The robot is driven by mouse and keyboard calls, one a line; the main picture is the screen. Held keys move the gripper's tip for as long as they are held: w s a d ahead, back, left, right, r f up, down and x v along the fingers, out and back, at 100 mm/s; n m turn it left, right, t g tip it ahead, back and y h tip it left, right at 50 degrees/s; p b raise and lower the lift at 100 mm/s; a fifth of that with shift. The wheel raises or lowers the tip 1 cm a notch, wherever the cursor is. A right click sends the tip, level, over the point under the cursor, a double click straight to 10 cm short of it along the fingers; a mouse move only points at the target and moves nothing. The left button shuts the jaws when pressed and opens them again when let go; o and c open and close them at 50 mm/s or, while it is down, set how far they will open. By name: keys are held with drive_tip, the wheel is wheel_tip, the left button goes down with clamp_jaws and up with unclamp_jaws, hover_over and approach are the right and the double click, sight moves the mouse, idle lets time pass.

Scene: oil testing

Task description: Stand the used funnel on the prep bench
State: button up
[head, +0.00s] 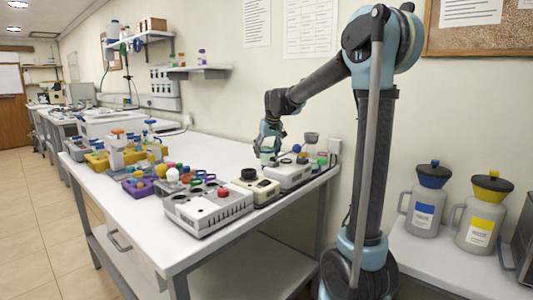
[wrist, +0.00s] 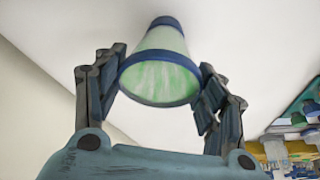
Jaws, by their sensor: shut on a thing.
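The funnel (wrist: 160,62) is pale and translucent, with a green tint inside and blue bands at its wide rim and narrow end. My gripper (wrist: 160,82) is shut on it, with a finger on each side. The wide mouth faces the wrist camera. In the head view my gripper (head: 271,134) is over the far right part of the white prep bench (head: 222,148), with the funnel (head: 266,155) showing pale green below it. Whether the funnel's lower end touches the bench cannot be told.
A larger block with a red knob (head: 208,206) is nearer. Yellow and purple racks (head: 140,187) fill the left. Two jugs (head: 428,200) stand on a side table.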

drive_tip(key=o, duration=1.1)
drive_tip(key=shift+f, duration=0.1)
drive_tip(key=v, duration=1.2)
drive_tip(key=shift+w, duration=0.15)
